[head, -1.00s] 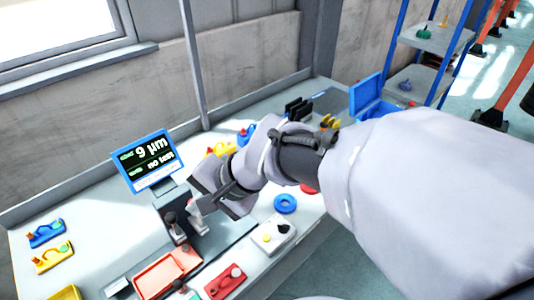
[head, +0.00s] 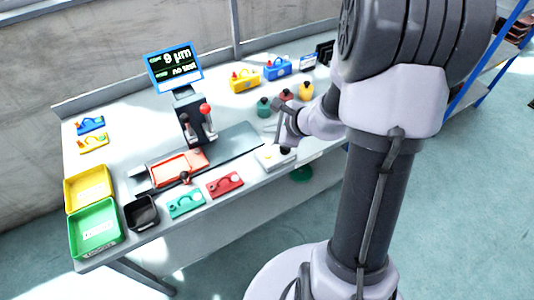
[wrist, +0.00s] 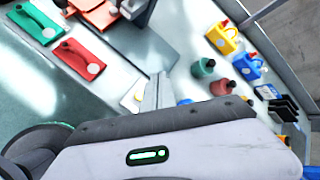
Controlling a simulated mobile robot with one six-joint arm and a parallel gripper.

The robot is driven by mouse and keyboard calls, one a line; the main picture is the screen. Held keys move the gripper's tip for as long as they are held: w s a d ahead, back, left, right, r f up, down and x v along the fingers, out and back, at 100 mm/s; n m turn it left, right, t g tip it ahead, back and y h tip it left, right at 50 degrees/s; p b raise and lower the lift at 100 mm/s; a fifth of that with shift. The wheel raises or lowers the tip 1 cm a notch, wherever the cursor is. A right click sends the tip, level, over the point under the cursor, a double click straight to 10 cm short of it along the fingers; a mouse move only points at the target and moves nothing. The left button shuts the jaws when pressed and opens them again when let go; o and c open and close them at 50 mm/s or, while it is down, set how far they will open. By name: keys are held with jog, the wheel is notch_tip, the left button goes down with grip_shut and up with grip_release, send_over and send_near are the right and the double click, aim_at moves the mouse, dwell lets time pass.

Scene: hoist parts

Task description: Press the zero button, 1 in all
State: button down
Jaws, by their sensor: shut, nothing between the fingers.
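A white box (head: 268,158) with a dark knob (head: 285,150) lies at the bench's front edge. It also shows in the wrist view (wrist: 131,103), partly behind my fingers, with a yellow spot on it. I cannot tell which part is the zero button. A display (head: 174,67) with a blue frame stands over the measuring stand (head: 196,125) and shows a µm reading and a second line. The first digit is hard to read. My gripper (head: 280,134) is shut and empty, just above or beside the white box; contact cannot be told.
A red block (head: 225,184) and a green block (head: 186,202) lie along the front edge. An orange tray (head: 180,165) is behind them. Knobbed parts (head: 264,106) stand behind my gripper. Yellow (head: 90,186) and green (head: 96,228) bins are at the left.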

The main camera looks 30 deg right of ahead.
jog(key=b, duration=0.6)
send_over(270, 156)
notch_tip(270, 156, down, 8)
jog(key=shift+f, duration=0.15)
jog(key=shift+a+f+b, duration=0.1)
jog(key=shift+f+b, duration=0.2)
jog(key=shift+b, duration=0.3)
dwell(1.1)
jog(key=shift+f+b, duration=0.4)
jog(key=shift+b, duration=0.25)
jog(key=shift+f+b, duration=0.45)
jog(key=shift+b, duration=0.1)
dwell(0.3)
jog(key=shift+r, duration=0.15)
jog(key=shift+r+p, duration=0.6)
jog(key=shift+r, duration=0.2)
jog(key=shift+r+p, duration=1.9)
jog(key=shift+r, duration=0.55)
